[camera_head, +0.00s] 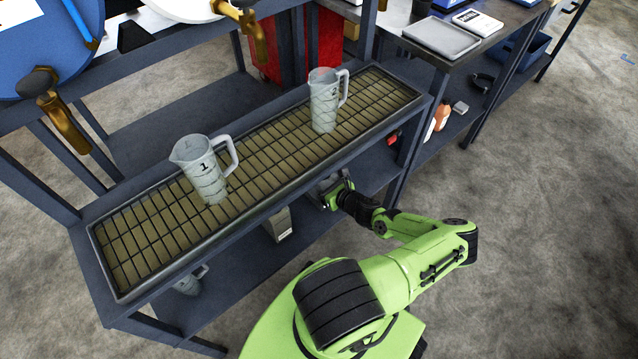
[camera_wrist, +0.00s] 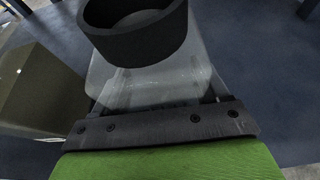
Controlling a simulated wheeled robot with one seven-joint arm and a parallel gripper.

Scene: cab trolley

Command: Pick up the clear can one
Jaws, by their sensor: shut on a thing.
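My gripper (camera_head: 332,188) reaches in at the front of the trolley's lower shelf, below the grate. In the wrist view a clear, see-through can (camera_wrist: 150,82) with a thick black round cap or collar (camera_wrist: 135,35) stands right at the jaws. My gripper (camera_wrist: 160,122) is shut on this can. No number shows on it. In the head view the held can is mostly hidden by the gripper and the shelf edge. Two clear jugs stand upright on the grate: one marked 1 (camera_head: 204,172) and one marked 2 (camera_head: 324,100).
The trolley's grate rim (camera_head: 235,220) overhangs the gripper. A beige-grey box (camera_head: 281,225) is left of the gripper, and a tan block (camera_wrist: 40,92) shows in the wrist view. Another clear vessel (camera_head: 190,283) is low at left. An orange bottle (camera_head: 443,115) stands right. Floor in front is open.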

